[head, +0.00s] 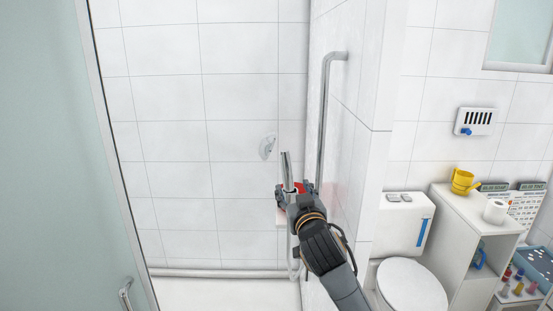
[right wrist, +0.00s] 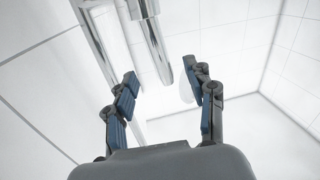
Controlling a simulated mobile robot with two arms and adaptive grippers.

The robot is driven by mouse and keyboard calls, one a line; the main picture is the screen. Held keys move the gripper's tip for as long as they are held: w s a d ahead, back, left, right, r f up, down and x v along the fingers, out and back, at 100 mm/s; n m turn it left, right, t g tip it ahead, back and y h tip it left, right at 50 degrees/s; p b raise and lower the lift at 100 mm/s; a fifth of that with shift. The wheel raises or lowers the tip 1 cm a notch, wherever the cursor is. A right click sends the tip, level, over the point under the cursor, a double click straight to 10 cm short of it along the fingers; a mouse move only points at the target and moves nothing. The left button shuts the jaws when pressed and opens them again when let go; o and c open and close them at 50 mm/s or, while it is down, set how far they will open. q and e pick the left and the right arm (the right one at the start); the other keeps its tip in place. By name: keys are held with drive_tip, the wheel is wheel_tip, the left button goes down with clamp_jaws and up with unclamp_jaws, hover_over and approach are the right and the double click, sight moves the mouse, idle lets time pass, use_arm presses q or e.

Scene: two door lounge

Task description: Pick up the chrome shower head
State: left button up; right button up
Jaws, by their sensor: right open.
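A slim chrome piece, likely the chrome shower head (head: 287,166), stands nearly upright in the shower corner in the head view. My right gripper (head: 296,189) is at its lower part and hides some of it. In the right wrist view, a chrome tube (right wrist: 153,40) runs from the top edge to just beyond the fingertips. My right gripper (right wrist: 164,76) is open there, its two blue-padded fingers apart. I cannot tell whether a finger touches the chrome. My left gripper is in neither view.
A tall grab bar (head: 323,125) is on the wall just right of the gripper. Something red (head: 300,187) and a white ledge (head: 282,217) lie behind it. A toilet (head: 410,287) and white cabinet (head: 462,215) stand at right. A glass panel (head: 50,160) is at left.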

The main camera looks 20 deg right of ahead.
sight(289, 176)
drive_tip(key=w, duration=0.1)
drive_tip(key=w+p, duration=0.1)
drive_tip(key=w, duration=0.2)
drive_tip(key=shift+w+d, duration=0.4)
drive_tip(key=shift+w+p, duration=0.5)
drive_tip(key=shift+p, duration=0.2)
drive_tip(key=w+p, duration=0.1)
drive_tip(key=w, duration=0.2)
drive_tip(key=shift+d+f+p, duration=0.1)
drive_tip(key=shift+d+p, duration=0.25)
drive_tip(key=shift+p, duration=0.05)
drive_tip(key=shift+w+f, duration=0.15)
drive_tip(key=shift+w, duration=0.45)
clamp_jaws()
